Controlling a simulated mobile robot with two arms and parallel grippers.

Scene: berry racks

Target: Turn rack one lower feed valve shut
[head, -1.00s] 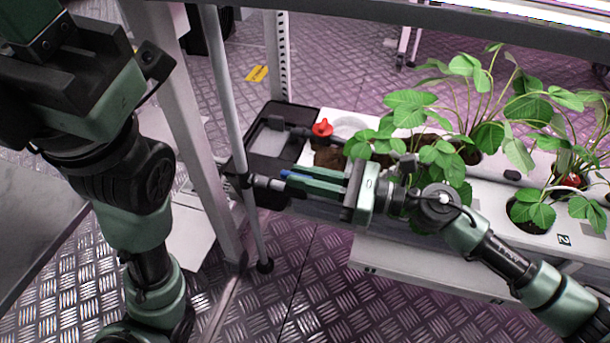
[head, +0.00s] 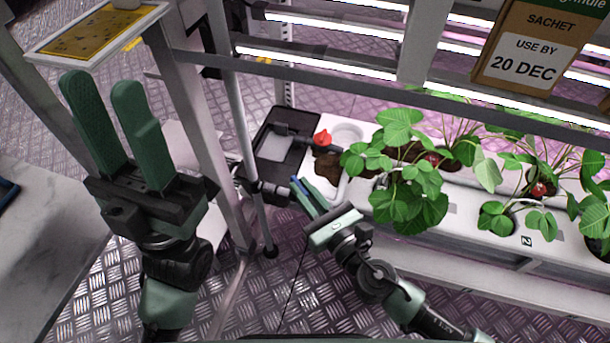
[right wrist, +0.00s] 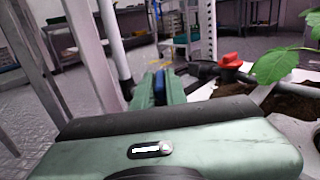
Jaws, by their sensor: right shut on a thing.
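A red valve handle (head: 322,138) sits on a black pipe fitting at the left end of the white planter trough (head: 350,133). It also shows in the right wrist view (right wrist: 230,60), to the right of my fingers and apart from them. My right gripper (head: 305,191) is beside the trough end, near the rack's thin grey post. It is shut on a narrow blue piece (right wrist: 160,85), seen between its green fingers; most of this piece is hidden. My left gripper (head: 103,88) is raised at the left, fingers pointing up, open and empty.
A black tray (head: 262,130) adjoins the trough's left end. Grey rack posts (head: 205,120) stand between my arms. Strawberry plants (head: 405,170) overhang the trough to the right. A sachet box (head: 530,45) and a yellow sticky card (head: 95,35) are higher up.

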